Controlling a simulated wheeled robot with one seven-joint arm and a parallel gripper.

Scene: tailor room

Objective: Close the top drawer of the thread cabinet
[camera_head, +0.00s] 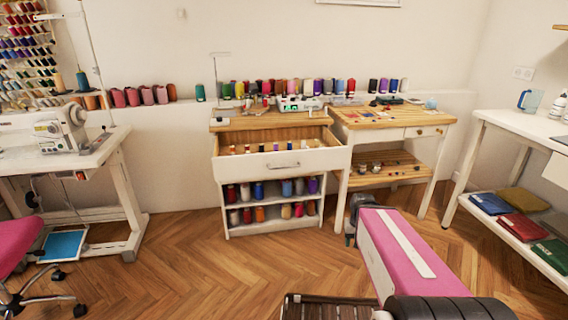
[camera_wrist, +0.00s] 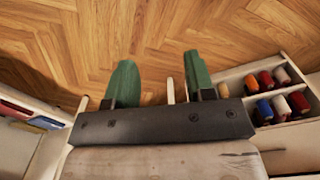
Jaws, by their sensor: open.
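The thread cabinet (camera_head: 228,208) stands against the back wall, white with a wooden top. Its top drawer (camera_head: 250,166) is pulled well out, with several small spools inside. The drawer's metal handle (camera_head: 283,166) is on its white front. My gripper (camera_wrist: 158,72) shows in the wrist view with two green fingers spread apart and nothing clearly held between them. The drawer front is not clearly identifiable in the wrist view.
Shelves with several coloured spools (camera_head: 260,190) lie under the drawer. A wooden-topped table (camera_head: 385,119) stands close right of the cabinet. A sewing machine table (camera_head: 90,155) is at left, a white table (camera_head: 525,124) at right. The wooden floor (camera_head: 190,255) before the cabinet is clear.

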